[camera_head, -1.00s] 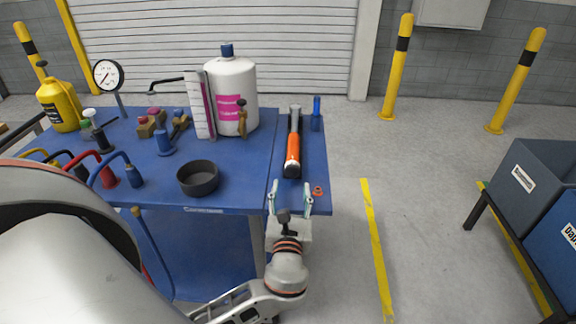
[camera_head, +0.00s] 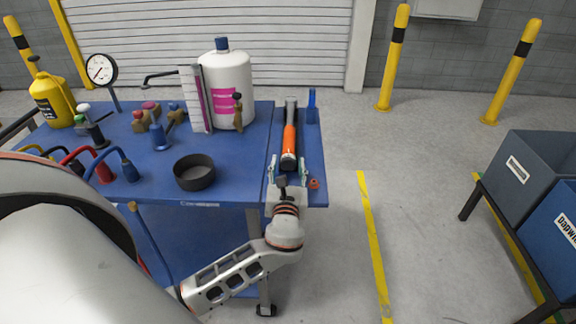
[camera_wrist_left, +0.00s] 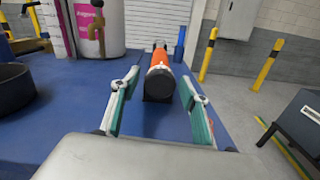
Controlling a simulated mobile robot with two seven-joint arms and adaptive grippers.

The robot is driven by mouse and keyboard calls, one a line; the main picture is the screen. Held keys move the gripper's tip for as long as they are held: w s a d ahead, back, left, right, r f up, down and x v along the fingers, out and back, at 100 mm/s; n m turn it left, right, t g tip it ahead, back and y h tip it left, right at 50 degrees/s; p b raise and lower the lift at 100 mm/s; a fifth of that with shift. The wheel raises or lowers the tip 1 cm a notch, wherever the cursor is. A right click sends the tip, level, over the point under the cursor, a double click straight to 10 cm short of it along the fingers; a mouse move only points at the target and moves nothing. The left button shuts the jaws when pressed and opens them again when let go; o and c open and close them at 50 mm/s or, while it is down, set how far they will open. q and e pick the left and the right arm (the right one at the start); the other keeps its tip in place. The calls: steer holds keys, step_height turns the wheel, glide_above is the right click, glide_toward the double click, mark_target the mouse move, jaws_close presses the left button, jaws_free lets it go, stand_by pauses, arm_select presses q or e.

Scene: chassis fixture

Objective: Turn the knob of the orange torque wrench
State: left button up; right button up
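The orange torque wrench (camera_head: 289,140) lies on the right part of the blue table, its dark knob end toward me and its grey head pointing away. In the left wrist view the black knob (camera_wrist_left: 159,84) shows ahead, between the lines of the two fingers. My left gripper (camera_head: 288,170) is open at the table's front edge, its fingers either side of the knob end in the head view. In the left wrist view the gripper (camera_wrist_left: 155,97) looks empty, and I cannot tell whether a finger touches the knob. My right gripper does not show.
The blue table (camera_head: 240,180) also holds a dark round bowl (camera_head: 194,173), a white bottle (camera_head: 228,90), a dial gauge (camera_head: 101,70) and several clamps and tools. A blue upright piece (camera_head: 312,106) stands right of the wrench. A small orange ring (camera_head: 314,183) lies near the right front corner.

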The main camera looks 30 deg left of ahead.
arm_select(q)
steer(key=c, duration=0.8)
steer(key=shift+n, duration=2.5)
steer(key=o, duration=1.1)
steer(key=v, duration=1.2)
